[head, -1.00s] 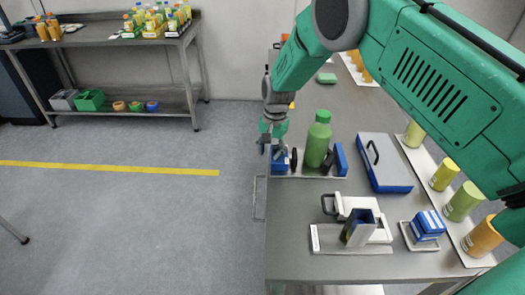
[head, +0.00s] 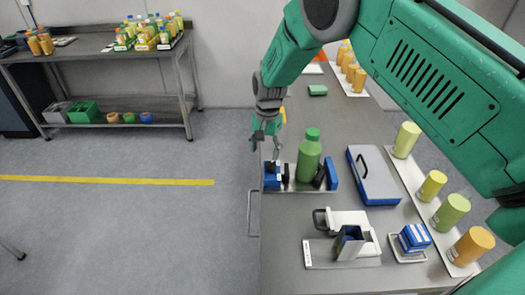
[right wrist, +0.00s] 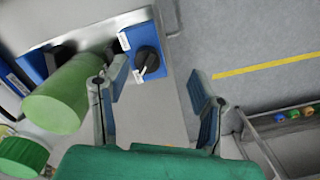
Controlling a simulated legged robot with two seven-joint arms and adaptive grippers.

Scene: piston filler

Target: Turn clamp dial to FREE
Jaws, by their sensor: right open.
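The clamp dial (right wrist: 148,60) is a round black knob with a pale pointer on a blue block, with small white labels too small to read. In the head view the blue clamp block (head: 272,178) is at the left end of a metal plate, beside a green bottle (head: 309,160). The bottle also shows in the right wrist view (right wrist: 70,95), upright beside the block. My right gripper (head: 267,150) is open and empty, just above and behind the block. In the right wrist view its fingers (right wrist: 165,88) are spread, with the dial seen beyond the gap. My left gripper is out of view.
A blue and grey case (head: 373,175) lies right of the bottle. A white device (head: 345,225) stands on a plate nearer the front. Several yellow, green and orange cylinders (head: 450,210) line the right side. The bench's left edge is close to the block; open floor lies beyond.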

